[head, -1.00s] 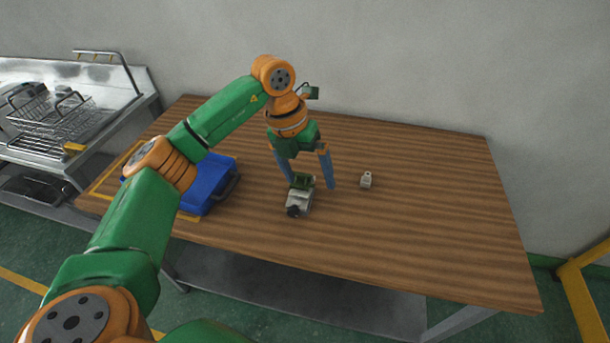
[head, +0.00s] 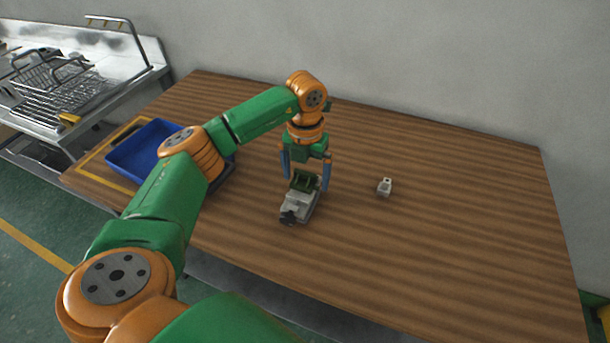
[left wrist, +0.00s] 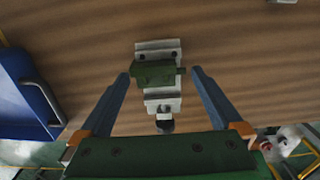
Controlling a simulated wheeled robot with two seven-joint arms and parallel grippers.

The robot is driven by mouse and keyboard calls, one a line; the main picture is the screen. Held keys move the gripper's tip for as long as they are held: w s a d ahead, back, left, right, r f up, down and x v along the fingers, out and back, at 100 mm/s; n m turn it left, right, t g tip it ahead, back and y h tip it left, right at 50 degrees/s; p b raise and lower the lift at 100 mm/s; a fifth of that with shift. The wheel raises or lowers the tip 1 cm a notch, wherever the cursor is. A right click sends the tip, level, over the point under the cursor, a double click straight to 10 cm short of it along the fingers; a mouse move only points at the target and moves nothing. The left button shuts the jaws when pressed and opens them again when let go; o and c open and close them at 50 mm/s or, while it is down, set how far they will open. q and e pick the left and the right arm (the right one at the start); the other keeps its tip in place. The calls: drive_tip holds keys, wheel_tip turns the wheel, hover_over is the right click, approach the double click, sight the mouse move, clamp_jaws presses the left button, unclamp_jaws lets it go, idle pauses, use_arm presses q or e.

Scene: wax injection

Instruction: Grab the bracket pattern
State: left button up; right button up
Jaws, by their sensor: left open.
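The green bracket pattern (head: 304,182) sits in a grey vise-like block (head: 298,207) with a dark knob, on the wooden table. In the left wrist view the green bracket pattern (left wrist: 153,73) lies across the grey block (left wrist: 160,104). My left gripper (head: 306,184) points down over it, open, with one blue-grey finger on each side. In the left wrist view a gap shows between the right finger and the bracket; the left fingertip is close to its left end. Whether that finger touches it I cannot tell. My right gripper is not in view.
A small light-grey part (head: 385,187) stands on the table to the right. A blue tray (head: 125,161) lies at the table's left, partly behind my left arm. A metal bench with wire baskets (head: 60,85) stands further left.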

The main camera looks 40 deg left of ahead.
use_arm(q)
drive_tip(key=shift+f, duration=0.35)
drive_tip(key=c, duration=1.1)
drive_tip(key=shift+r, duration=0.1)
